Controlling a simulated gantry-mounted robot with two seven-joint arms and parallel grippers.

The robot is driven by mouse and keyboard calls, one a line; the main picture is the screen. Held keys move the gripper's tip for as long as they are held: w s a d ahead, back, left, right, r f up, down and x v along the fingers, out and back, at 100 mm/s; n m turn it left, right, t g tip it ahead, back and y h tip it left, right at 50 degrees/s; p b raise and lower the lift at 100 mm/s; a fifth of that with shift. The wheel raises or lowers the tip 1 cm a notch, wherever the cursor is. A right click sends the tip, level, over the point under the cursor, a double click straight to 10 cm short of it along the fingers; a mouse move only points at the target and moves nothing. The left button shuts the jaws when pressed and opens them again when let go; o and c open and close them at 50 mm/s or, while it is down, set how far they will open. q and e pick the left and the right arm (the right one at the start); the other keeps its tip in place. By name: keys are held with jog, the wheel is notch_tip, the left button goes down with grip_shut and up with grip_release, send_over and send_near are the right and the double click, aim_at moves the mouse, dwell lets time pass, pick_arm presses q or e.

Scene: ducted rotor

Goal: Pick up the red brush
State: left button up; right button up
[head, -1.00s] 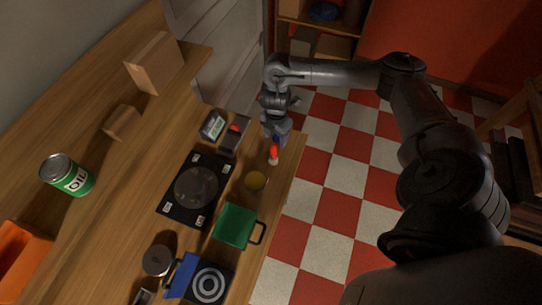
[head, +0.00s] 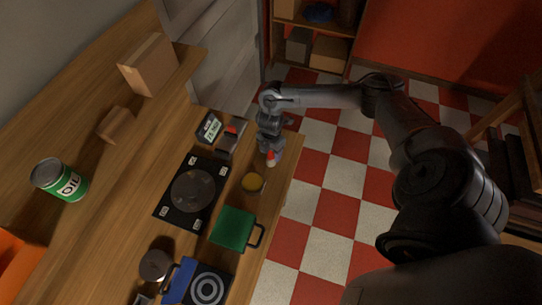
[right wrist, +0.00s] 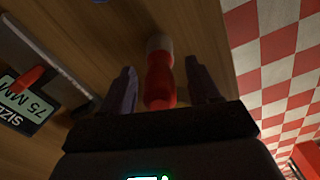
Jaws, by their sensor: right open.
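The red brush (head: 271,157) lies near the right edge of the wooden workbench (head: 262,208). In the right wrist view the brush (right wrist: 159,80) has a red body and a pale end pointing away from me. My right gripper (head: 270,148) is low over the brush and hides part of it in the head view. In the right wrist view the right gripper (right wrist: 161,84) is open, with one finger on each side of the brush. Gaps show between the fingers and the brush. My left gripper is not in view.
A size display reading 75 MM (head: 209,128) and a grey device with a red part (head: 231,136) stand left of the gripper. Checkered floor lies right.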

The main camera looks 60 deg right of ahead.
jog(key=c, duration=1.1)
jog(key=shift+r, duration=0.1)
